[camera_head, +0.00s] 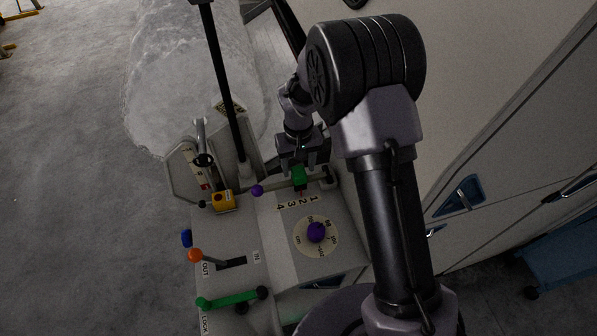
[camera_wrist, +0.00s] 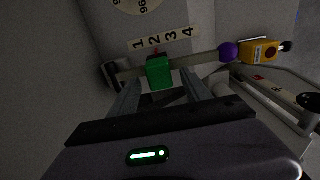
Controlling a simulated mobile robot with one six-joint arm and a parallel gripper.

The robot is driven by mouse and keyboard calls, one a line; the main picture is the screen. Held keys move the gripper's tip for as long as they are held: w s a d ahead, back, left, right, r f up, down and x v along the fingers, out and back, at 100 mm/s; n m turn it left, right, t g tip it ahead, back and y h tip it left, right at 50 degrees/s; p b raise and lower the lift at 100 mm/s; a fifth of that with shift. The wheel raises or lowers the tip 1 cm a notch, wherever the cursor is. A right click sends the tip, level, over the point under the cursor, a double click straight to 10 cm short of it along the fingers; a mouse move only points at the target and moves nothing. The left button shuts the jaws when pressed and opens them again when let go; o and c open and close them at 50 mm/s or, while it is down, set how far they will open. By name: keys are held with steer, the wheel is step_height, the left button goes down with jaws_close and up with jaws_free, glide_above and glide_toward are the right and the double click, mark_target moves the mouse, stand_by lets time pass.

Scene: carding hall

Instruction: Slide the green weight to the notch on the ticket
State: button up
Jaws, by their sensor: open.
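The green weight (camera_head: 299,177) sits on a pale beam (camera_head: 275,186) beside a strip numbered 1 to 4 (camera_head: 297,202). In the wrist view the weight (camera_wrist: 159,72) has a small red pointer close to the 2. My gripper (camera_head: 303,166) is open at the weight. In the wrist view its fingers (camera_wrist: 161,92) stand either side of the weight's near end, with gaps showing; contact cannot be told. A pale card with a red mark (camera_head: 193,170), possibly the ticket, is on the upright panel at left; its writing is too small to read.
A purple ball (camera_head: 257,190) and a yellow box (camera_head: 223,201) are at the beam's left end. A purple knob on a dial (camera_head: 317,232), an orange-knobbed lever (camera_head: 195,255) and a green lever (camera_head: 232,299) are on the console. A black post (camera_head: 226,90) rises behind.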

steer(key=f, duration=0.3)
steer(key=shift+w, duration=0.25)
steer(key=shift+s+r, duration=0.1)
jaws_close()
stand_by(1.1)
